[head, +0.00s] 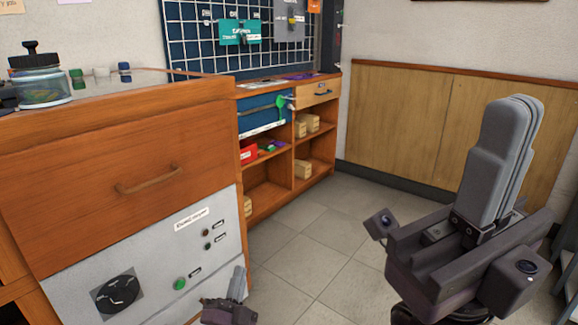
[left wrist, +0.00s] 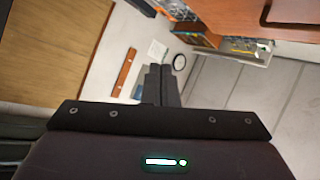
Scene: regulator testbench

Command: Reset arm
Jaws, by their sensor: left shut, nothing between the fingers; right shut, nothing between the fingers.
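My left gripper (head: 239,272) shows small at the bottom centre of the head view, its fingers together and pointing up. It is in front of the grey control panel (head: 150,265) of the wooden cabinet and touches nothing that I can see. In the left wrist view my left gripper (left wrist: 161,70) has its dark fingers closed with nothing between them. My right gripper (head: 517,100) is large at the right of the head view, raised upright over the floor. Its grey fingers are pressed together and empty.
The cabinet's wooden drawer (head: 130,160) is closed. A jar (head: 40,85) stands on its top at the left. A shelf unit (head: 290,185) with small boxes stands further back. The tiled floor (head: 310,240) between the grippers is clear.

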